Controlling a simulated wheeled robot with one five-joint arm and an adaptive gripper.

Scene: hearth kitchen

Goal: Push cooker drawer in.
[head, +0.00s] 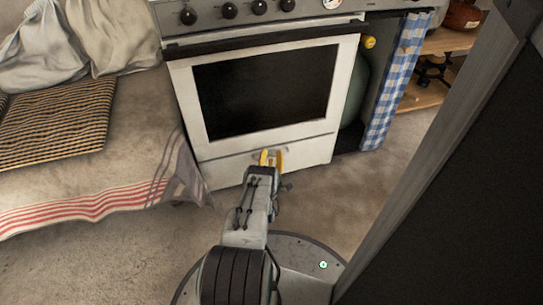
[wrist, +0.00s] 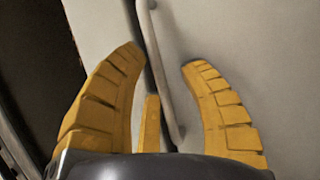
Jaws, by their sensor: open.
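The cooker drawer (head: 310,153) is the pale low panel under the oven door of the white cooker. A dark line runs along its top edge; how far it stands out is hard to tell. My gripper (head: 271,156) is at the drawer front, left of its right end, with yellow fingers open. In the wrist view, the open fingers of my gripper (wrist: 163,58) stand either side of a thin pale handle strip (wrist: 166,75) on the drawer front (wrist: 235,40). Nothing is gripped. Whether the fingers touch the drawer is unclear.
The oven door (head: 193,95) with dark glass is above the drawer. A cloth-covered bench (head: 90,150) stands close on the left. A blue checked curtain (head: 388,90) hangs right of the cooker. A large dark panel (head: 460,190) fills the right foreground. Some floor (head: 330,205) is clear.

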